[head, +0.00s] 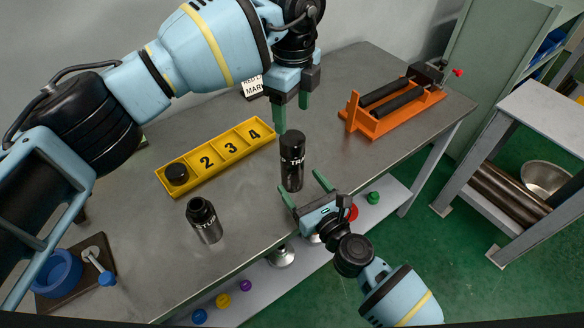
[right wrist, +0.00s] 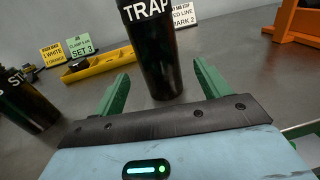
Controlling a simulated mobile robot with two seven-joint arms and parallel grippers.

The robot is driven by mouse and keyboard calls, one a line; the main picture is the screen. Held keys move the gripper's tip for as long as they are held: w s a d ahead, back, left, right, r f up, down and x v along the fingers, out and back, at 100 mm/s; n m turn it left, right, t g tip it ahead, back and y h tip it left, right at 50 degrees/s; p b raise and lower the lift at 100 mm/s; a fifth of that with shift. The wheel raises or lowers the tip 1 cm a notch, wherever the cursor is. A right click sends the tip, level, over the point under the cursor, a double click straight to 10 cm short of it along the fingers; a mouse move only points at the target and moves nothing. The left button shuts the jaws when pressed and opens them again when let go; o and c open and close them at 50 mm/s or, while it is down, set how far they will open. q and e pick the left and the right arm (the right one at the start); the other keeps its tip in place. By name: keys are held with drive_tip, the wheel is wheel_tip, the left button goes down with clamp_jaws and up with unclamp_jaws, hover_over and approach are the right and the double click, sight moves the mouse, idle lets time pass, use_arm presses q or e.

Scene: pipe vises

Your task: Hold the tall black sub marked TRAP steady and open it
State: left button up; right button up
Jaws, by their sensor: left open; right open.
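The tall black sub marked TRAP (head: 292,163) stands upright on the grey bench near its front edge. Its white lettering reads clearly in the right wrist view (right wrist: 158,50), where its top is cut off. My left gripper (head: 291,118) is open, pointing down above and around the sub's top; I cannot tell whether it touches. My right gripper (head: 300,190) is open, low at the bench's front edge. Its green fingers (right wrist: 160,90) point toward the sub's lower body, one to each side, with the sub beyond or between the tips.
A shorter open black sub (head: 204,222) stands at left. A yellow numbered tray (head: 228,158) holds a black cap (head: 177,173) in its first slot. An orange roller stand (head: 396,108) is at right. A blue ring-shaped container (head: 56,273) sits front left. Small signs stand behind.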

sight(291, 171)
drive_tip(key=shift+x, duration=2.7)
drive_tip(key=shift+c, duration=0.3)
